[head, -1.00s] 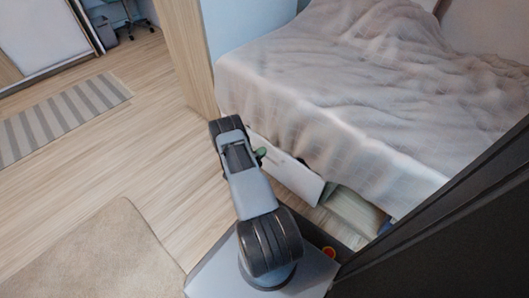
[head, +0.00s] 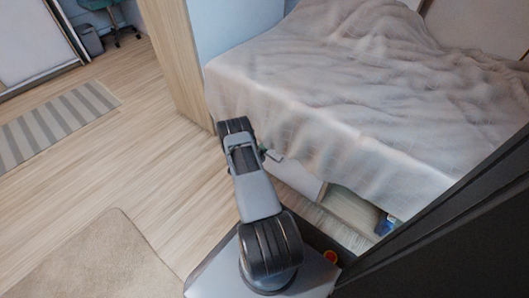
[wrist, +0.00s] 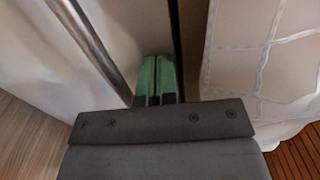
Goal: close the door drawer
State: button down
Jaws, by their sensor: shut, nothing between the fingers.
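The drawer is low in the side of the bed, and its white front (head: 295,181) shows below the hanging blanket, partly hidden by my arm. In the wrist view a pale panel (wrist: 60,60), which looks like the drawer front, fills the left side, with a long metal bar (wrist: 92,42) across it. A dark narrow gap runs along the panel's right edge. My gripper (wrist: 157,75) has green fingertips pressed together with nothing between them. It points at the panel beside the bar; I cannot tell whether it touches. In the head view my arm mostly hides the gripper.
The blanket (head: 350,90) hangs over the bed's side close to my arm. An open space under the bed, right of the drawer front, holds a blue item (head: 386,224). A wooden panel (head: 180,70) stands at the bed's left end. Floor at left is clear, with rugs (head: 90,262).

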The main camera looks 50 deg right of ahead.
jog(key=shift+w+d+r, duration=0.1)
jog(key=shift+d+r, duration=0.05)
jog(key=shift+d, duration=0.25)
jog(key=shift+a, duration=0.1)
